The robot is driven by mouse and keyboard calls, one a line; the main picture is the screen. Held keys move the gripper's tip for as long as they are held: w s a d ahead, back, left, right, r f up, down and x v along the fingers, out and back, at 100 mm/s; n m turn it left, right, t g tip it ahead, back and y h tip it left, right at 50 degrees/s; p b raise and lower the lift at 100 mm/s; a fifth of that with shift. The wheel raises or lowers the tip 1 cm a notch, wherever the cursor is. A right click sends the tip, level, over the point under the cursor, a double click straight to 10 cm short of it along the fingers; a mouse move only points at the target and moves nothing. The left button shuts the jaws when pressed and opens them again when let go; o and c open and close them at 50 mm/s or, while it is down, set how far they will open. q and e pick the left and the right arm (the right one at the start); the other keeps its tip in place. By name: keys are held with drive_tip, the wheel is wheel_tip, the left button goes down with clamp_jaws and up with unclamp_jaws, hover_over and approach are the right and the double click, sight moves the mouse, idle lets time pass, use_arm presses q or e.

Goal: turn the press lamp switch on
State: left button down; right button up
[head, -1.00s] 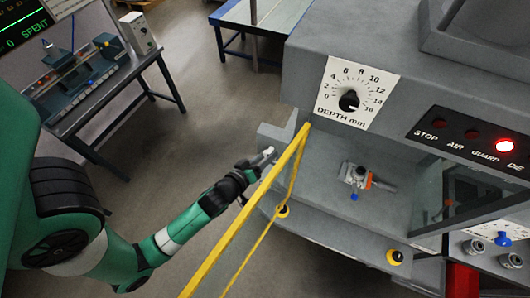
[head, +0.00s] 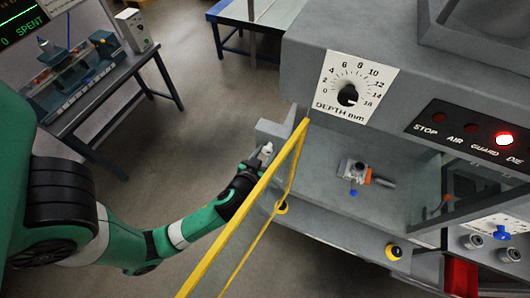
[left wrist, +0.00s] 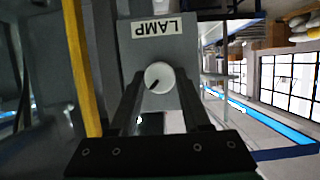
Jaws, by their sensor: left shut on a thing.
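The press lamp switch is a white round knob (left wrist: 159,77) with a dark pointer mark, on a grey box under an upside-down LAMP label (left wrist: 157,28) in the left wrist view. The mark points to the lower left there. My left gripper (left wrist: 160,100) is shut on the knob, with a dark finger on each side. In the head view the left gripper (head: 264,156) is at the press's left side, beside a yellow bar. A small white part shows at its tips. My right gripper is not in view.
The yellow guard frame (head: 250,205) stands close to the right of my left gripper. The press (head: 400,75) carries a depth dial (head: 347,95) and a lit red light (head: 503,139). A bench (head: 75,95) stands at the back left, with open floor between.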

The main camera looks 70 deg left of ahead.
use_arm(q)
drive_tip(key=shift+f, duration=0.2)
drive_tip(key=shift+c, duration=1.9)
unclamp_jaws()
drive_tip(key=shift+r, duration=0.1)
drive_tip(key=shift+r, duration=0.15)
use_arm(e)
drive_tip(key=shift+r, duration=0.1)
